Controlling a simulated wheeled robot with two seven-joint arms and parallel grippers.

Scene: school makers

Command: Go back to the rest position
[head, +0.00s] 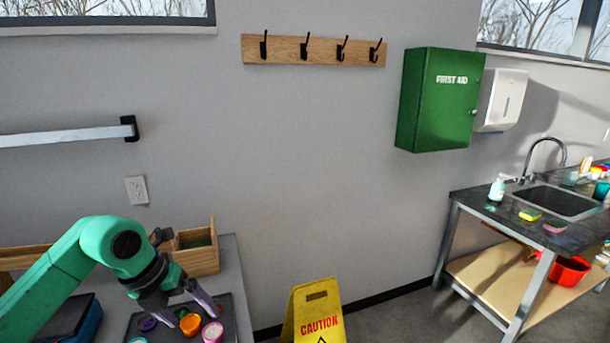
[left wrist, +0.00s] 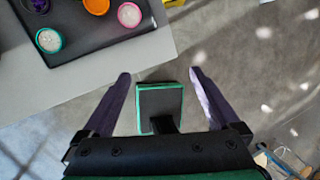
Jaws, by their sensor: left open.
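My left gripper (head: 190,304) comes in from the left on a green arm in the head view, with its dark fingers spread apart. In the left wrist view the gripper (left wrist: 159,73) is open, with nothing held between its purple-grey fingers. That view shows the floor beyond the table edge between the fingers. In the head view, the gripper overlaps a dark tray (head: 230,318) holding small round containers: an orange one (head: 190,324), a pink one (head: 212,332) and a purple one (head: 148,323). My right gripper is not in view.
A wooden box (head: 198,258) stands at the back of the table (head: 232,262). A yellow caution sign (head: 314,310) stands on the floor right of it. A sink counter (head: 490,225) is at the far right. Floor between sign and counter is clear.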

